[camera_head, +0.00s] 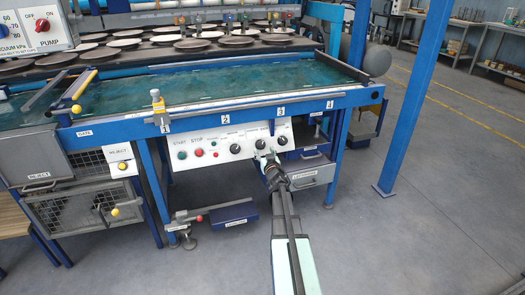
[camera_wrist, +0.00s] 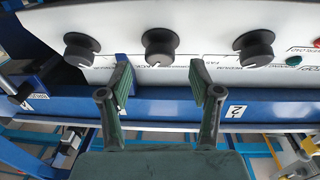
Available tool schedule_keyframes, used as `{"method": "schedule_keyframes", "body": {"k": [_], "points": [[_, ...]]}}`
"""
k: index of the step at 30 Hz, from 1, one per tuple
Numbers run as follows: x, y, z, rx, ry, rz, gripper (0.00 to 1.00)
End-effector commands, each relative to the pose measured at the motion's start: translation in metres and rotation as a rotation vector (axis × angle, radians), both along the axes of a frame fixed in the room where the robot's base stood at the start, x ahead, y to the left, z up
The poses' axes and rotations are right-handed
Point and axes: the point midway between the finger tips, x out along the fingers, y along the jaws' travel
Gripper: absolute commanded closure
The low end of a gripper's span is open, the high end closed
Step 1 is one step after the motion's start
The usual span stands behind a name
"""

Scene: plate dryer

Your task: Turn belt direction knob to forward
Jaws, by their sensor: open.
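A white control panel carries three black knobs, and I cannot read which one is marked belt direction. In the head view they are the left knob (camera_head: 235,149), the middle knob (camera_head: 260,144) and the right knob (camera_head: 282,141). The wrist view shows the panel turned over, with a left knob (camera_wrist: 80,48), a middle knob (camera_wrist: 160,48) and a right knob (camera_wrist: 254,48). My gripper (camera_wrist: 165,86) is open and empty, its fingers apart just short of the middle knob. In the head view my gripper (camera_head: 268,163) is close to the panel and hides part of it.
A green START button (camera_head: 182,155) and red STOP button (camera_head: 199,152) sit left of the knobs. The blue belt frame (camera_head: 235,112) runs above the panel. A grey drawer (camera_head: 312,176) is at the right, and a blue post (camera_head: 408,95) stands farther right.

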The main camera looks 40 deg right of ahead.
Motion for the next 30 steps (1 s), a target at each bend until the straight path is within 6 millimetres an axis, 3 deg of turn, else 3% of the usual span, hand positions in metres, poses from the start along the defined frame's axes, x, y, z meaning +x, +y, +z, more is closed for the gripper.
{"method": "schedule_keyframes", "body": {"k": [1, 7, 19, 20, 24, 25, 30], "points": [[0.010, -0.005, -0.001, -0.001, -0.001, 0.000, 0.36], [0.027, -0.013, -0.001, 0.000, 0.000, -0.001, 0.36], [0.031, -0.014, 0.000, 0.000, 0.000, -0.001, 0.36], [0.031, -0.014, 0.000, 0.000, 0.000, -0.001, 0.44], [0.031, -0.014, 0.000, 0.000, 0.000, -0.001, 0.93], [0.031, -0.014, 0.000, 0.000, 0.000, -0.001, 0.97], [0.032, -0.014, 0.001, -0.001, 0.000, 0.000, 0.97]]}}
